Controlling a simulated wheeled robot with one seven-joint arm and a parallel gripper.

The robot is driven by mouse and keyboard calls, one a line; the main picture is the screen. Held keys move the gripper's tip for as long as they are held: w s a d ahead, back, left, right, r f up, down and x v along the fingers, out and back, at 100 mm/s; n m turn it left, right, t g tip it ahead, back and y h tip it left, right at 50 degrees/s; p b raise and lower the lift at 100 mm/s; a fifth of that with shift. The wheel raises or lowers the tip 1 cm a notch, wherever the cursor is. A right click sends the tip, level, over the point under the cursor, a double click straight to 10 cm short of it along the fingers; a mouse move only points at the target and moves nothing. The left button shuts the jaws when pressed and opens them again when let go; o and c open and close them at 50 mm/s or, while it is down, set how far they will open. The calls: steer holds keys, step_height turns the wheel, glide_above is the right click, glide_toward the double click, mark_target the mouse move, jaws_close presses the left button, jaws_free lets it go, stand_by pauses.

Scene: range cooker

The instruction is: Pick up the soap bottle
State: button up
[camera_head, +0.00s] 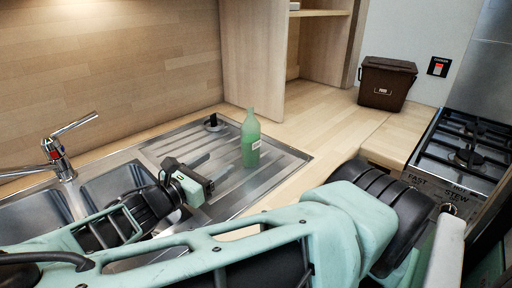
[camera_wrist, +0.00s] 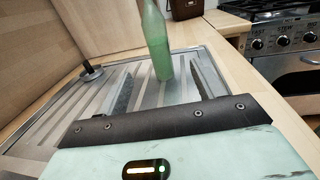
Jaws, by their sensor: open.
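A black plug-like item (camera_head: 213,123) sits at the board's back edge. The sink and mixer tap (camera_head: 58,158) are at left. A brown bin (camera_head: 386,84) and the range cooker (camera_head: 467,145) are at right. Wooden worktop (camera_head: 310,125) beyond the bottle is clear.

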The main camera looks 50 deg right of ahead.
mark_target(245, 144)
steer(key=d, duration=0.4)
steer(key=d+p, duration=0.1)
steer(key=d, duration=0.2)
steer(key=d+p, duration=0.1)
steer(key=d, duration=0.3)
steer(key=shift+w+d, duration=0.3)
steer(key=shift+w+d+f+p, duration=0.15)
steer(key=shift+d+p, duration=0.05)
steer(key=shift+d, duration=0.75)
steer(key=shift+w+d+f+p, duration=0.1)
steer(key=shift+d+p, duration=0.1)
steer(key=shift+d, duration=0.8)
steer(key=shift+w+d+f+p, duration=0.15)
steer(key=shift+d+p, duration=0.05)
steer(key=shift+d, duration=0.75)
steer(key=shift+c, duration=0.3)
steer(key=c, duration=1.1)
steer(key=shift+c, duration=0.2)
steer(key=shift+r, duration=0.1)
step_height(245, 144, up, 28)
steer(key=shift+p, duration=0.3)
